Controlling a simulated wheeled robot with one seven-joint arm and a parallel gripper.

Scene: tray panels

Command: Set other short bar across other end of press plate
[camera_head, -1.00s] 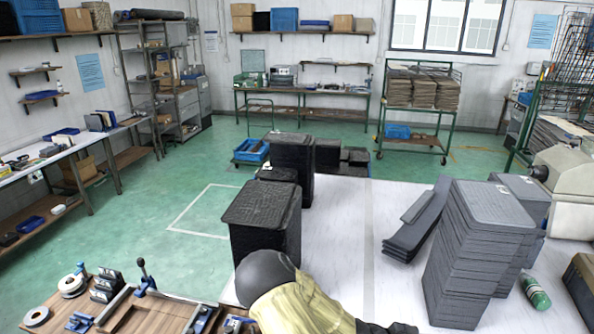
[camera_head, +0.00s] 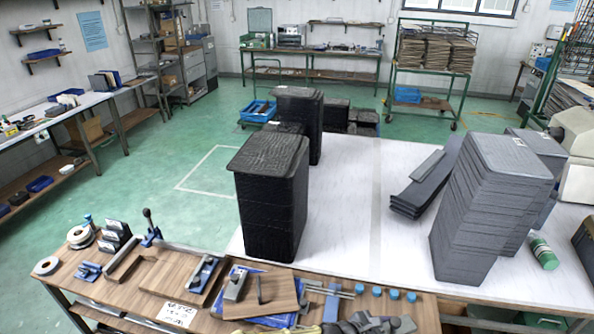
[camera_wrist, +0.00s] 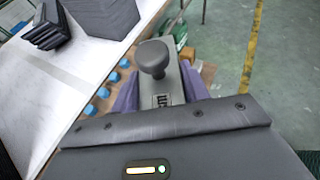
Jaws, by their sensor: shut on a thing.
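In the wrist view my gripper (camera_wrist: 162,92) is shut on a grey short bar (camera_wrist: 172,84) with a round knob on top and a small label. Purple-blue fingers flank the bar; its lower part is hidden. In the head view, grey shapes at the bottom edge may be my gripper, but I cannot tell clearly. The likely press plate, a wooden board (camera_head: 284,291) with a dark slot, lies on a blue base on the workbench. Another grey short bar (camera_head: 237,284) sits across its left end. Its right end looks bare.
Several blue caps (camera_head: 377,292) and a blue piece with rods (camera_head: 332,302) lie right of the board. A wooden tray (camera_head: 168,275) and tape rolls (camera_head: 80,235) are to the left. Black (camera_head: 270,200) and grey (camera_head: 490,210) panel stacks stand behind on the white table.

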